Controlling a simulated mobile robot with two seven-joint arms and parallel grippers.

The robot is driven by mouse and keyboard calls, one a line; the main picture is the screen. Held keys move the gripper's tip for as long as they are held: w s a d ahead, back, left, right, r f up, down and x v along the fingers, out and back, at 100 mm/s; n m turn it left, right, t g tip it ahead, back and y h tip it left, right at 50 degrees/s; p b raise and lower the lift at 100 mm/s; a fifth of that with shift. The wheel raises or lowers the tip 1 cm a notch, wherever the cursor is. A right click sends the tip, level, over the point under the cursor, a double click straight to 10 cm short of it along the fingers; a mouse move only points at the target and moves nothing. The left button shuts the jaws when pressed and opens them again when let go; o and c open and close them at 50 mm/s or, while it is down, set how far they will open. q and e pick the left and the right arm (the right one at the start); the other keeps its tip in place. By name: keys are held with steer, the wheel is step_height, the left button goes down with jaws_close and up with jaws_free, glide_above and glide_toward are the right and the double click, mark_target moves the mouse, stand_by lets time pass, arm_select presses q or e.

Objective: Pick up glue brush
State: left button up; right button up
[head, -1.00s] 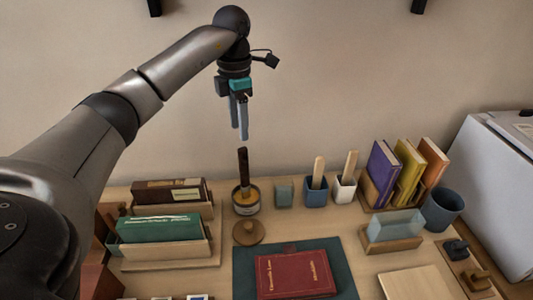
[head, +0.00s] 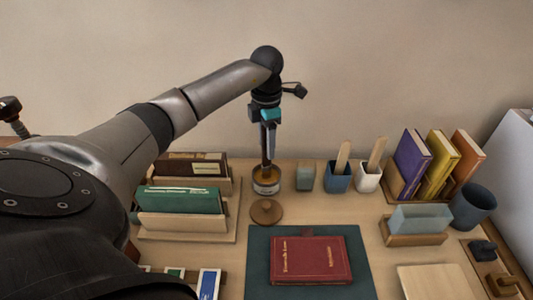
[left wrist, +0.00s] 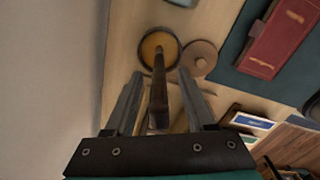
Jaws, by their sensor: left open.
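The glue brush (head: 264,160) stands upright in the round glue pot (head: 266,187) at the back of the table. In the left wrist view its dark handle (left wrist: 158,104) points up toward the camera, and its lower end is in the amber pot (left wrist: 158,47). My left gripper (head: 268,142) points down over the pot. Its two fingers are open, one on each side of the handle, with visible gaps in the left wrist view (left wrist: 160,76). The bristles are hidden in the pot. My right gripper is not in view.
A round wooden lid (head: 266,211) lies in front of the pot. A grey-green block (head: 305,177) and a blue cup (head: 338,180) stand to its right. A green book (head: 180,200) in a holder is to the left. A red book (head: 310,260) lies on a dark mat.

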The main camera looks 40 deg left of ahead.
mark_target(266, 165)
arm_select(q)
step_height(266, 165, down, 2)
steer(key=shift+f, duration=0.15)
jaws_close()
stand_by(0.4)
